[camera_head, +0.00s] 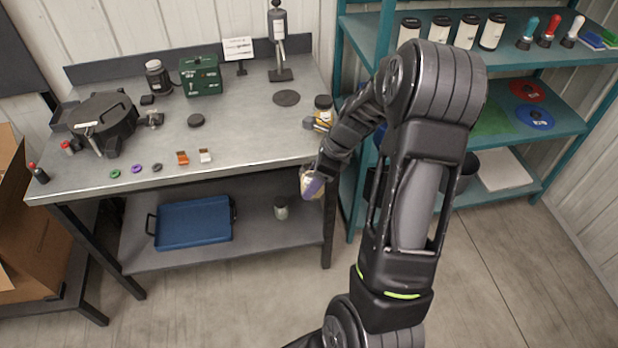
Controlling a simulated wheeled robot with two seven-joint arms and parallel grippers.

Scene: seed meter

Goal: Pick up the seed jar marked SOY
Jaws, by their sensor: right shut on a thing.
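My right gripper (316,167) is at the bench's front right corner, its fingers mostly hidden by my wrist. It is shut on a pale jar (304,180) with a purple patch. The jar looks tilted, just off the bench's front edge and apart from the lower shelf. No marking on it can be read, so I cannot tell whether it says SOY. Another jar (323,102) with a dark lid stands at the bench's right end, partly hidden by my arm. My left gripper is not in view.
The metal bench (245,142) holds a black round housing (103,120), a green box (200,75) and small parts. Below are a blue tray (193,224) and a small jar (281,208). A teal shelf (365,35) stands at right. The floor in front is clear.

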